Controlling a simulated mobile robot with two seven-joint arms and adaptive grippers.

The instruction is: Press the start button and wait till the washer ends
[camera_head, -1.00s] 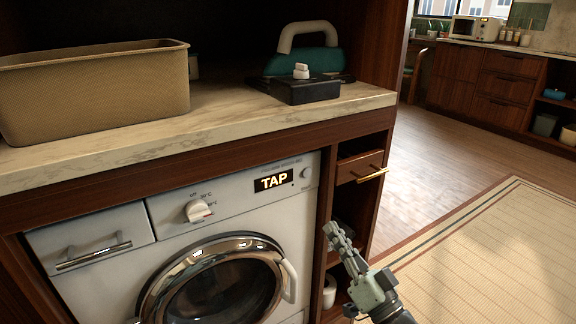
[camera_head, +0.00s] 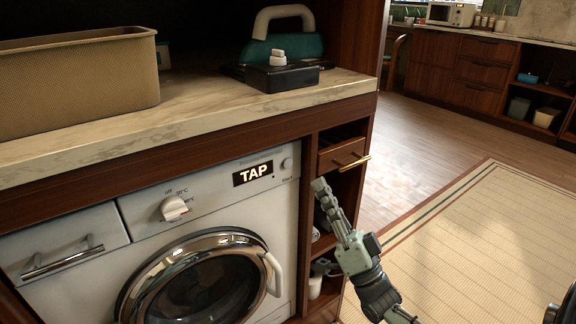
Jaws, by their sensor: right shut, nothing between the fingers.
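The white washer (camera_head: 225,205) stands under the marble counter with its round door shut. Its small display (camera_head: 253,174) reads "TAP" in lit letters. The round start button (camera_head: 287,163) is at the right end of the panel, right of the display. A selector knob (camera_head: 174,208) is on the left of the panel. My right gripper (camera_head: 320,186) is shut and empty. It points up and left, in front of the open shelves, a little right of and below the start button, apart from it. My left gripper is not in view.
A wooden drawer with a brass handle (camera_head: 354,163) sits just above and right of my right gripper. Open floor and a rug (camera_head: 470,240) lie to the right.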

